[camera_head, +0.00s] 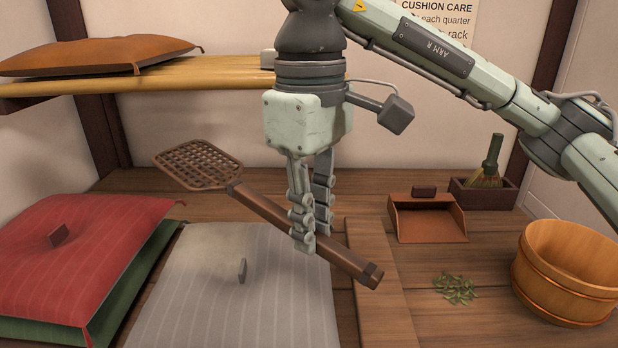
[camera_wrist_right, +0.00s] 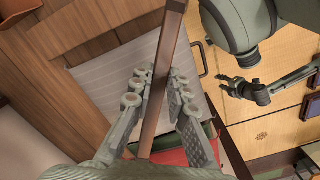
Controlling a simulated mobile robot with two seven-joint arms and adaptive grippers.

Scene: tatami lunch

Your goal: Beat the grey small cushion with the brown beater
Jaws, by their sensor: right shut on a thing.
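The grey small cushion (camera_head: 200,300) lies flat in the front middle, pale-striped with a small grey tab; part of it shows in the right wrist view (camera_wrist_right: 100,75). My right gripper (camera_head: 308,240) is shut on the handle of the brown beater (camera_head: 262,212), above the cushion's back right corner. The beater's lattice head (camera_head: 198,164) points back left, raised clear of the cushion. Its handle end slopes down to the right. In the right wrist view the handle runs between the fingers (camera_wrist_right: 160,105). My left gripper (camera_wrist_right: 245,90) shows small there; its jaw state is unclear.
A red cushion (camera_head: 85,225) lies on a green one (camera_head: 135,270) at left. An orange cushion (camera_head: 90,52) rests on a shelf (camera_head: 190,75). A dustpan (camera_head: 428,220), a hand brush (camera_head: 490,168), green leaves (camera_head: 456,288) and a wooden tub (camera_head: 565,275) are at right.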

